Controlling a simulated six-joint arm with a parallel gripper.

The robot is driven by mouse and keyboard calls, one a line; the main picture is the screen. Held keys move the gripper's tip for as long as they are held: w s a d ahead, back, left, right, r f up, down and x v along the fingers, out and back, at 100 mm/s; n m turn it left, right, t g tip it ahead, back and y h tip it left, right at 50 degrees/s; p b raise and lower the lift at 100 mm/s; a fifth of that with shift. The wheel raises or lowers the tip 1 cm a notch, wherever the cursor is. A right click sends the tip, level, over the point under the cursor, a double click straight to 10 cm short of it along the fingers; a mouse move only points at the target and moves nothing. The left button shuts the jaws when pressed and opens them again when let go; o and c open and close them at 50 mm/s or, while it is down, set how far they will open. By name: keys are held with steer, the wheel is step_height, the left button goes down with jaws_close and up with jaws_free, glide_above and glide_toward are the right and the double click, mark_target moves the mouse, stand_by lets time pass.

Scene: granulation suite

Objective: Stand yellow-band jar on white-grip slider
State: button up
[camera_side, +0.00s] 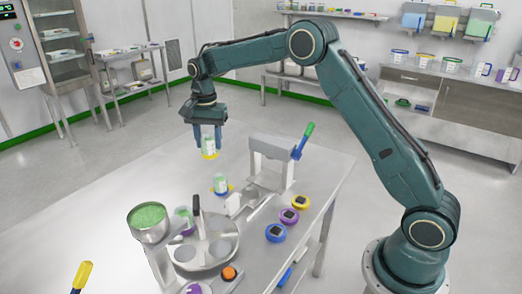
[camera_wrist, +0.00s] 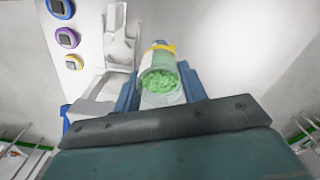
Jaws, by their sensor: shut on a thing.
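My gripper (camera_side: 208,133) is shut on the yellow-band jar (camera_side: 210,147), a clear jar of green granules with a yellow band near its bottom. It holds the jar upright in the air, clear of the table. In the wrist view the jar (camera_wrist: 160,75) sits between the blue fingers, its open top and granules towards the camera. A pale, white-looking piece (camera_side: 233,205) beside the metal press may be the white-grip slider; I cannot tell for sure. A second jar of green granules (camera_side: 220,182) stands on the table below my gripper.
A metal press (camera_side: 270,150) with a green-tipped blue lever stands to the right. Round gauges (camera_side: 289,216) in yellow, purple and blue lie along the table edge. A turntable (camera_side: 205,250) and a metal bowl of green granules (camera_side: 150,219) stand in front.

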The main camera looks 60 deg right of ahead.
steer(key=s+d+f, duration=0.6)
steer(key=s+f, duration=0.2)
steer(key=s, duration=0.2)
steer(key=shift+d+f, duration=0.1)
steer(key=shift+f, duration=0.1)
glide_above(251, 195)
steer(key=shift+f, duration=2.3)
steer(key=shift+f, duration=0.95)
stand_by(1.3)
steer(key=o, duration=1.4)
steer(key=shift+o, duration=0.2)
steer(key=shift+r, duration=0.1)
